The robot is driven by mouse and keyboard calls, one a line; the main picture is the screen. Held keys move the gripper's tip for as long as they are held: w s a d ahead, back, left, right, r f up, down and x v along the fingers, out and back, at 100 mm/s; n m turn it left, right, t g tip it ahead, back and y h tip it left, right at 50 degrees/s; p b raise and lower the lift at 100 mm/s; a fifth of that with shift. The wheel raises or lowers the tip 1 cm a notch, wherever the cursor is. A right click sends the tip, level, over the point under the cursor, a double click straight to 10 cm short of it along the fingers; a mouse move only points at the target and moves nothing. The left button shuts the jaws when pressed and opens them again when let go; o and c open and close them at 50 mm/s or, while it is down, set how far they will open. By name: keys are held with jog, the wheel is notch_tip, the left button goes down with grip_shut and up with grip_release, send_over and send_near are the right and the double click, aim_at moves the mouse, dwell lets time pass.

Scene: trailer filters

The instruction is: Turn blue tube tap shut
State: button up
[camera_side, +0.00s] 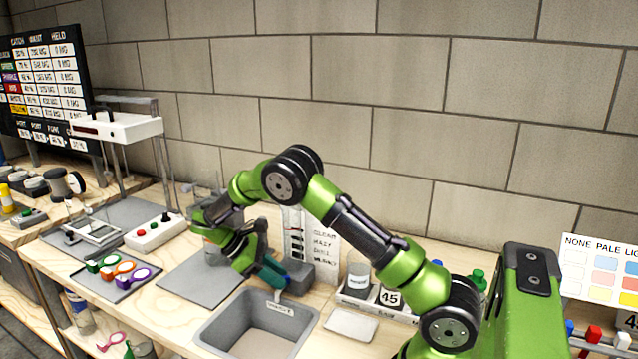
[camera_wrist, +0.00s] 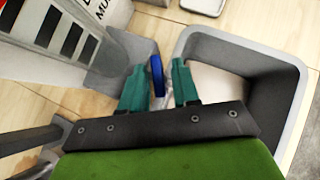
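The blue tap handle (camera_wrist: 157,76) shows in the wrist view as a narrow upright blue piece beside a grey block (camera_wrist: 112,62). My gripper (camera_wrist: 158,72) has its two teal fingers apart, one on each side of the handle. A gap shows between the handle and each finger, so I see no grip on it. In the side view my gripper (camera_side: 272,275) points down beside the grey block (camera_side: 318,272), above the back edge of the grey basin (camera_side: 210,330). The blue handle cannot be made out there. Whether the tap is open or shut is unclear.
A card (camera_side: 322,242) with clarity words stands behind the grey block. A grey mat (camera_side: 195,280) at left is mostly bare.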

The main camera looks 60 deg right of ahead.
jog(key=shift+w+d, duration=0.15)
jog(key=shift+d, duration=0.05)
